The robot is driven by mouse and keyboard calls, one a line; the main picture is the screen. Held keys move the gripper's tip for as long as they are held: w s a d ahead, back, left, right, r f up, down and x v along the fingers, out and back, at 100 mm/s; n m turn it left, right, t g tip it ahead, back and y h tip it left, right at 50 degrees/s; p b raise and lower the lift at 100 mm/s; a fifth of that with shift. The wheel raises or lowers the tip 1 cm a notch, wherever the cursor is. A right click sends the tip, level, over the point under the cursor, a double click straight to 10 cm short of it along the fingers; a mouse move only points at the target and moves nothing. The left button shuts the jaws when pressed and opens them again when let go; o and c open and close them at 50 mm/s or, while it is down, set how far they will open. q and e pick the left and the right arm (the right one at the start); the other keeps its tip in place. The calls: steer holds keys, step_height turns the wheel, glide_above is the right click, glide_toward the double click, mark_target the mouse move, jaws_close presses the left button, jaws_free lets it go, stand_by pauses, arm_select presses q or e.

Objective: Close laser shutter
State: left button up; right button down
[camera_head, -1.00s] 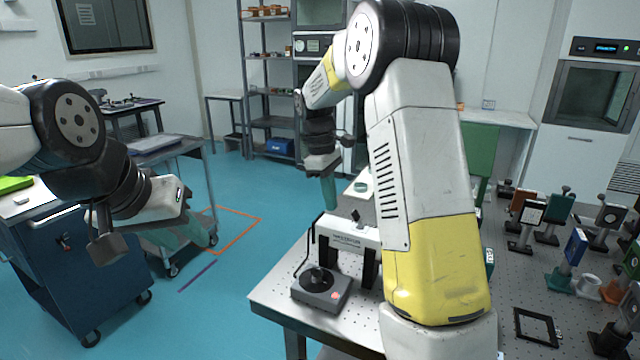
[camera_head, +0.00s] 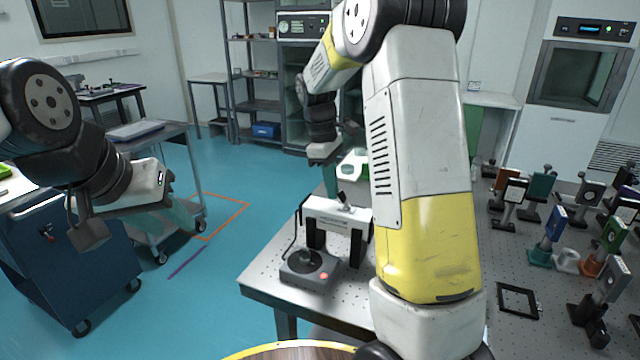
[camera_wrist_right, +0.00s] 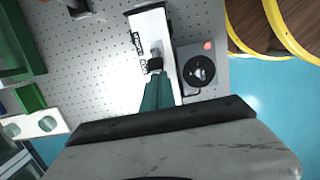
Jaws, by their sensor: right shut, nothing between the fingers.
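The laser (camera_head: 326,213) is a white box on black supports near the table's left edge. A small black shutter lever (camera_head: 344,199) stands on its top, and it also shows in the right wrist view (camera_wrist_right: 155,65). My right gripper (camera_head: 331,190) is shut and empty, its teal fingers pointing down just left of the lever. In the right wrist view the fingertips (camera_wrist_right: 156,78) are close to the lever; I cannot tell if they touch. My left gripper (camera_head: 182,218) hangs far left, away from the laser; its finger gap does not show clearly.
A grey control box (camera_head: 307,270) with a black dial and red button (camera_head: 323,276) sits in front of the laser. Optical mounts (camera_head: 552,235) crowd the table's right side. A blue cart (camera_head: 75,265) stands at left. My right forearm hides the table's middle.

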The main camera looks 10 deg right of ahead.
mark_target(342, 192)
steer(key=shift+s+d+r+t+y, duration=0.1)
steer(key=shift+d+r+t+y, duration=0.1)
steer(key=shift+t+y, duration=0.1)
steer(key=t+y, duration=0.1)
steer(key=s+d+y, duration=0.1)
steer(key=shift+d+r+t+y, duration=0.25)
steer(key=shift+r+t+y, duration=0.15)
steer(key=d+t+y, duration=0.1)
steer(key=s+t+y, duration=0.1)
steer(key=y, duration=0.1)
steer(key=shift+d+r, duration=0.15)
steer(key=shift+d, duration=0.2)
steer(key=shift+a, duration=0.2)
steer(key=shift+r, duration=0.2)
steer(key=shift+r, duration=0.6)
